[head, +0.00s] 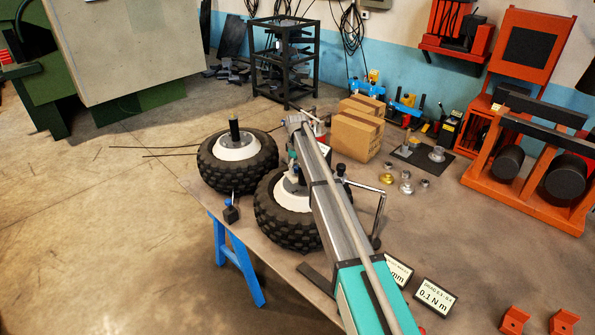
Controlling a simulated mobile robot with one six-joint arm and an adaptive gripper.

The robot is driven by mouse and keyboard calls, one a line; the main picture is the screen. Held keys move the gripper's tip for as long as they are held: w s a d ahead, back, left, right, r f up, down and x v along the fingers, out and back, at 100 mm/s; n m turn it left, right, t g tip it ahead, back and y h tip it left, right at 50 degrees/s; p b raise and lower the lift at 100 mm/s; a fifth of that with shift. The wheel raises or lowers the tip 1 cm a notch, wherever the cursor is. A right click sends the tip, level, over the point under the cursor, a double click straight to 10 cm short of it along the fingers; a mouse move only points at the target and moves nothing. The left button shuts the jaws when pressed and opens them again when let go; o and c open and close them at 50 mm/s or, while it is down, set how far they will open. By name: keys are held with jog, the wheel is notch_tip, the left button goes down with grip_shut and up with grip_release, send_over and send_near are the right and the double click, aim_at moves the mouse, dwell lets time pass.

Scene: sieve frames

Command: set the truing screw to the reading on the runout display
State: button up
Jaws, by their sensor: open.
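Two knobbly black tyres with white hubs lie flat on the bench, the left wheel (205,170) in full view and the right wheel (272,222) partly behind my arm. A display ending in "mm" (401,271) is partly covered by my arm, and its number is hidden. Beside it a second display (434,297) reads "0.1 N m". I cannot pick out the truing screw. A bent metal rod stand (382,205) is right of the right wheel.
A cardboard box (355,133), loose metal parts (405,185) and a dark plate (425,158) lie on the bench beyond the wheels. Orange frames (530,150) stand at right. Open floor lies left.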

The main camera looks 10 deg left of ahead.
jog(key=shift+f, duration=0.1)
dwell(0.3)
grip_shut()
jog(key=shift+d, duration=0.15)
jog(key=shift+m, duration=0.3)
jog(key=m, duration=0.9)
jog(key=shift+m, duration=0.4)
